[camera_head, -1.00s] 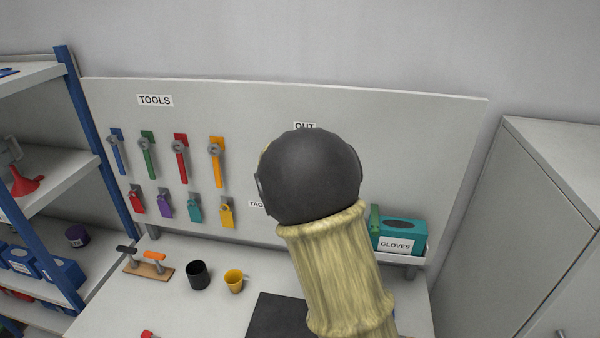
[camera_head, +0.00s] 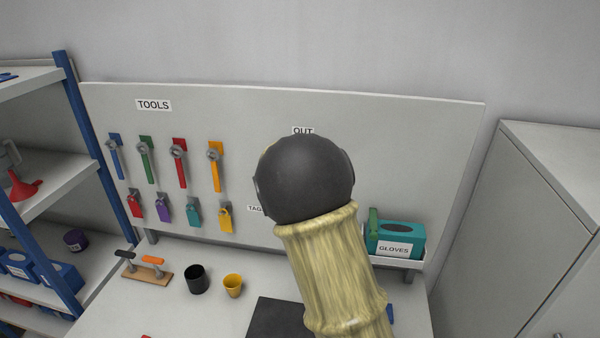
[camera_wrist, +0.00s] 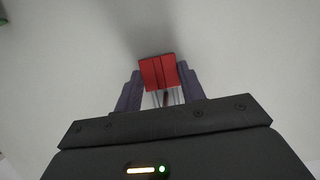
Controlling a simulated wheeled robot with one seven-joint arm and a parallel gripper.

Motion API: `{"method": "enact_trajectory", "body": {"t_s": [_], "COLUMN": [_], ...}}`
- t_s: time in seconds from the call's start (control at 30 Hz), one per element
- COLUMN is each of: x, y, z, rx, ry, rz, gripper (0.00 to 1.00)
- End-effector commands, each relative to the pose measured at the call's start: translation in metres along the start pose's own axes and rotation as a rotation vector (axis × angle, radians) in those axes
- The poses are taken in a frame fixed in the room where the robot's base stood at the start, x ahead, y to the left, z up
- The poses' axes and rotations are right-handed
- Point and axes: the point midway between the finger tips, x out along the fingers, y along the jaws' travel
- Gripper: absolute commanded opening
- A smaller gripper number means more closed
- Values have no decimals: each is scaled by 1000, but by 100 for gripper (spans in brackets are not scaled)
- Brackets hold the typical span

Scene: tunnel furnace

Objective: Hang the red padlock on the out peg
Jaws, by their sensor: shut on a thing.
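My gripper (camera_wrist: 160,84) shows in the wrist view with its two dark fingers shut on the red padlock (camera_wrist: 158,70). The padlock's red body sticks out beyond the fingertips, with thin grey bars showing below it between the fingers. A pale, plain surface lies behind it. In the head view my arm hides the gripper and the held padlock. The OUT label (camera_head: 303,131) on the pegboard (camera_head: 420,140) shows just above my arm. The out peg is not visible; my arm covers the board below the label.
Several wrenches hang under the TOOLS label (camera_head: 153,105), with small coloured items below them. A teal gloves box (camera_head: 395,240) sits on a ledge at right. A black cup (camera_head: 196,279), a yellow mug (camera_head: 233,285) and a dark mat (camera_head: 277,319) are on the bench.

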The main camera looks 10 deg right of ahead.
Motion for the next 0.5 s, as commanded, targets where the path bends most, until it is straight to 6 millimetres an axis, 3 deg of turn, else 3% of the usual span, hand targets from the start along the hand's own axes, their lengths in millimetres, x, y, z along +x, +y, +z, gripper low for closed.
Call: {"method": "enact_trajectory", "body": {"t_s": [0.5], "x": [2], "y": [0], "z": [3], "rx": [0], "ry": [1], "rz": [1], "gripper": [20]}}
